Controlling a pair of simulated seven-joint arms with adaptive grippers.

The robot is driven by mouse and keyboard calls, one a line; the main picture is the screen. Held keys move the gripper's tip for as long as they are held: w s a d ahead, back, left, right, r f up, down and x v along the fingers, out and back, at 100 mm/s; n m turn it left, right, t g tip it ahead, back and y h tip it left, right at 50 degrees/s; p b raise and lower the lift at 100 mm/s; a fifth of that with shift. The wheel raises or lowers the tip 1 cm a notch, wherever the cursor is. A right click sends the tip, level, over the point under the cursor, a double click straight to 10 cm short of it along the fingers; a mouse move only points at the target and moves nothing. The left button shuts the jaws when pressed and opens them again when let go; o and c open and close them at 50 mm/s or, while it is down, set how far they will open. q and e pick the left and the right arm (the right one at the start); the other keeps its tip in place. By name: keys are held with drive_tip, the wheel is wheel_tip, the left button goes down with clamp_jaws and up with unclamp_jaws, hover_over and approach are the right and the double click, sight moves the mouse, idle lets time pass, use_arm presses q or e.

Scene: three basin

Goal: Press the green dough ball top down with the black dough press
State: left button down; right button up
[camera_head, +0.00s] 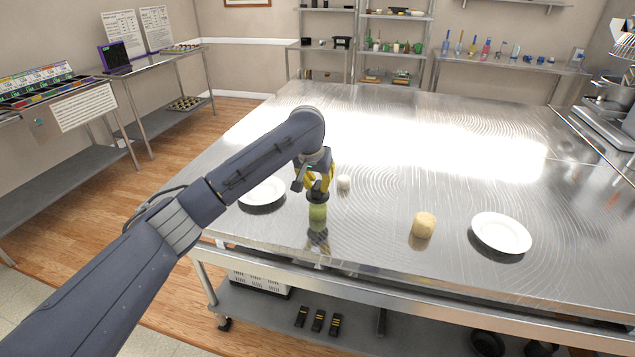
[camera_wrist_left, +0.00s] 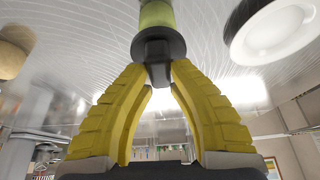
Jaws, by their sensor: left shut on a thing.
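The green dough ball (camera_head: 317,212) stands on the steel table as a short cylinder. My left gripper (camera_head: 319,187) is above it, shut on the black dough press (camera_head: 317,197). The press's round disc sits right at the top of the green dough and appears to touch it. In the left wrist view, the yellow fingers grip the handle of the press (camera_wrist_left: 158,48), and the green dough (camera_wrist_left: 157,14) shows beyond the disc. My right gripper is not in view.
A white plate (camera_head: 263,192) lies left of the dough, partly behind my arm. A small white ball (camera_head: 344,182) is close behind right. A tan dough piece (camera_head: 423,225) and another white plate (camera_head: 501,234) stand to the right. The table's back is clear.

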use_arm(q)
drive_tip(key=shift+f, duration=0.25)
drive_tip(key=shift+f, duration=1.05)
idle(0.9)
drive_tip(key=shift+r, duration=1.55)
drive_tip(key=shift+f, duration=0.2)
drive_tip(key=shift+f, duration=0.35)
drive_tip(key=shift+f, duration=0.35)
